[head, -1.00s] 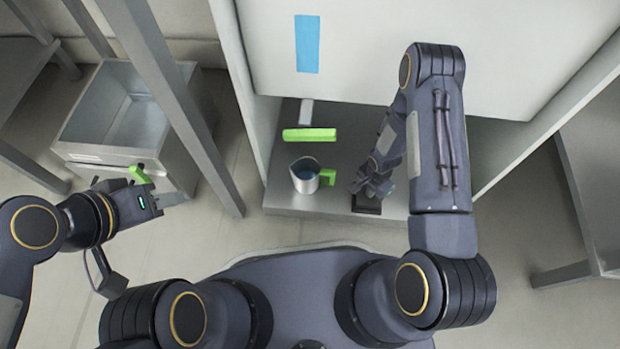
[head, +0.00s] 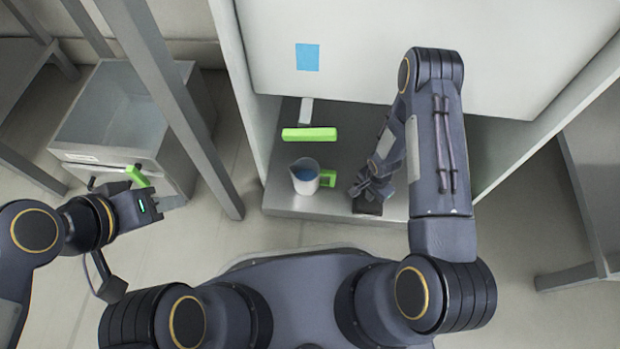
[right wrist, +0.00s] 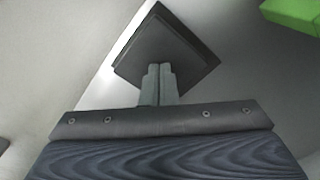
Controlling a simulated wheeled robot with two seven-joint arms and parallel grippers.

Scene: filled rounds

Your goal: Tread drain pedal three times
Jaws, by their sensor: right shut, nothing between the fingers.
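The drain pedal (head: 368,208) is a small dark plate at the front edge of the grey cabinet base. My right gripper (head: 368,192) is shut and empty, with its fingertips over the pedal. In the right wrist view, the shut fingers (right wrist: 158,72) overlap the middle of the dark square pedal (right wrist: 178,42); whether they touch it is hard to tell. My left gripper (head: 168,201) is beside a green handle (head: 138,176) at the front of an open metal tank (head: 85,152); its finger opening is not clear.
A jug (head: 304,179) with blue contents and a green handle stands on the base, left of the pedal. A green bar (head: 309,134) is above it. A blue strip (head: 307,57) shows on the white panel. A grey post (head: 190,140) stands left of the cabinet.

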